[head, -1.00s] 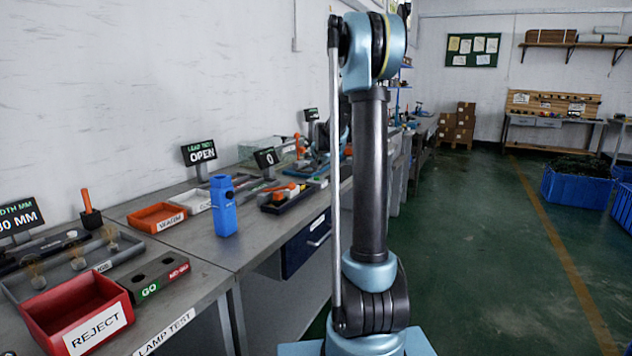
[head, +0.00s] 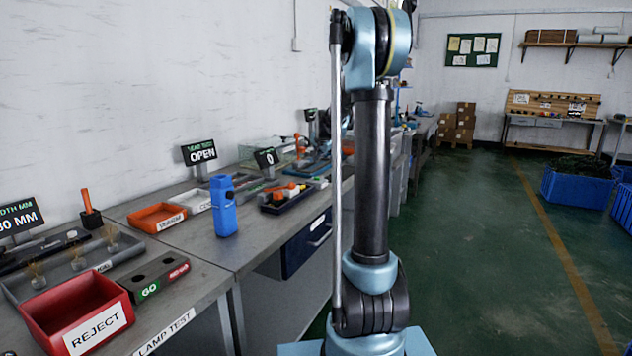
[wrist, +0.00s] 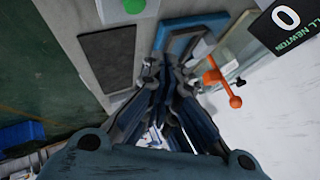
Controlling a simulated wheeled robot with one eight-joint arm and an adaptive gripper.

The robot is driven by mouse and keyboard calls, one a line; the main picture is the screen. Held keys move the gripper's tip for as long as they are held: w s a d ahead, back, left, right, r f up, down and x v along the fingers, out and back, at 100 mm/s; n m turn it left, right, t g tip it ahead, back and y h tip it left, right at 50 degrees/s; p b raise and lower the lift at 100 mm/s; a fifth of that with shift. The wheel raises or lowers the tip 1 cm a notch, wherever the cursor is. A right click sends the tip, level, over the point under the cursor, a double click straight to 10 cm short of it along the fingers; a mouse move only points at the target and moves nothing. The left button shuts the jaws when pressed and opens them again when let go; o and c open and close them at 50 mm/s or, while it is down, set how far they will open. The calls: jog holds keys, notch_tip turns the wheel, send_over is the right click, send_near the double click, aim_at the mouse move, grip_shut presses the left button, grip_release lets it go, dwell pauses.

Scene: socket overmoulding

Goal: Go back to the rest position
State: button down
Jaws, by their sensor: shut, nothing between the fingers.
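My gripper (wrist: 171,72) shows in the wrist view with its dark fingers shut and empty. Below and around it in that view are a grey bench surface, a blue frame-shaped fixture (wrist: 190,24) and an orange lever with a ball end (wrist: 222,82). In the head view my arm stands upright right of the bench and hides what is behind it. The gripper itself cannot be made out there.
The bench (head: 205,262) runs along the left wall. It bears a red reject bin (head: 45,312), an orange tray (head: 157,217), a blue block-like device (head: 223,206) and small displays. The green floor right of my arm is clear, with blue crates (head: 577,188) farther right.

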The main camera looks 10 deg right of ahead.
jog(key=s+n+g, duration=0.2)
jog(key=s, duration=1.3)
jog(key=s+f+n+g, duration=0.1)
jog(key=s+f, duration=0.5)
jog(key=s, duration=0.7)
jog(key=s+f+n+g, duration=0.2)
jog(key=s+f, duration=0.3)
jog(key=s, duration=0.9)
jog(key=s+a+f+n+g, duration=0.1)
jog(key=s+f+n, duration=0.3)
jog(key=s, duration=1)
notch_tip(320, 180, down, 3)
jog(key=shift+s+r+g, duration=0.15)
jog(key=shift+s+g, duration=0.05)
jog(key=shift+g, duration=0.3)
jog(key=shift+w+f, duration=0.2)
jog(key=shift+w, duration=0.3)
